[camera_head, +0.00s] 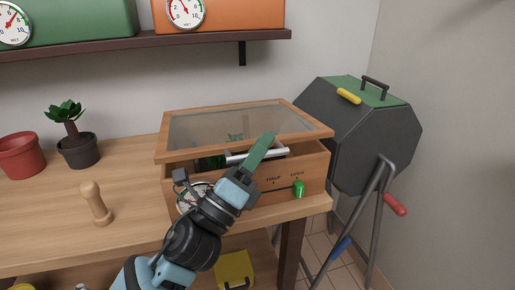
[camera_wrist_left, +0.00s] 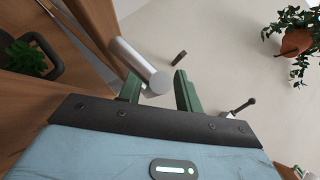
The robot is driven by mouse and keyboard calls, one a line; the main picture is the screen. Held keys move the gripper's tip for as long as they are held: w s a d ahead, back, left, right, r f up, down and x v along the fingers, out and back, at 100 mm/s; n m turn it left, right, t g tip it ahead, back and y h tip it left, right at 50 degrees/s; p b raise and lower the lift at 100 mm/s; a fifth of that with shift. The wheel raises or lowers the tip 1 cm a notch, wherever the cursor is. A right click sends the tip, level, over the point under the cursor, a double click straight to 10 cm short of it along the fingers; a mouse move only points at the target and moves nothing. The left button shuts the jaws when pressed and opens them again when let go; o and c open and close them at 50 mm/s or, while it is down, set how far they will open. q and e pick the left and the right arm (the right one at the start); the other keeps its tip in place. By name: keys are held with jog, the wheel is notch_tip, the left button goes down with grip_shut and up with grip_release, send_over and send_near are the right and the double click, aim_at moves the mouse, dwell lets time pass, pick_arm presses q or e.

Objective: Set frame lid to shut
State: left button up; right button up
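The wooden frame (camera_head: 315,172) stands on the bench in the head view. Its glass lid (camera_head: 215,128) is raised, with a dark gap under its front edge. A green knob (camera_head: 299,188) on the front face sits by a label that seems to read OPEN; a HALF label is to its left. My left gripper (camera_head: 262,152) is at the frame's front, its green fingers reaching up across a pale grey bar (camera_head: 240,157). In the left wrist view the fingers are apart, with a grey cylinder end (camera_wrist_left: 160,82) beside the left finger; contact is unclear. My right gripper is out of view.
A dark grill drum (camera_head: 360,125) stands right of the bench. A wooden peg (camera_head: 96,203), a dark plant pot (camera_head: 79,152) and a red pot (camera_head: 21,154) are on the left. A shelf (camera_head: 150,41) hangs above. The bench between peg and frame is clear.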

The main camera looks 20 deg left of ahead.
pick_arm(q)
jog(key=shift+w, duration=0.15)
jog(key=shift+a+f, duration=0.1)
jog(key=shift+s+a+f, duration=0.1)
jog(key=shift+s+f, duration=0.1)
jog(key=shift+s, duration=0.1)
jog(key=b+v, duration=0.1)
jog(key=v, duration=0.6)
jog(key=shift+b, duration=0.3)
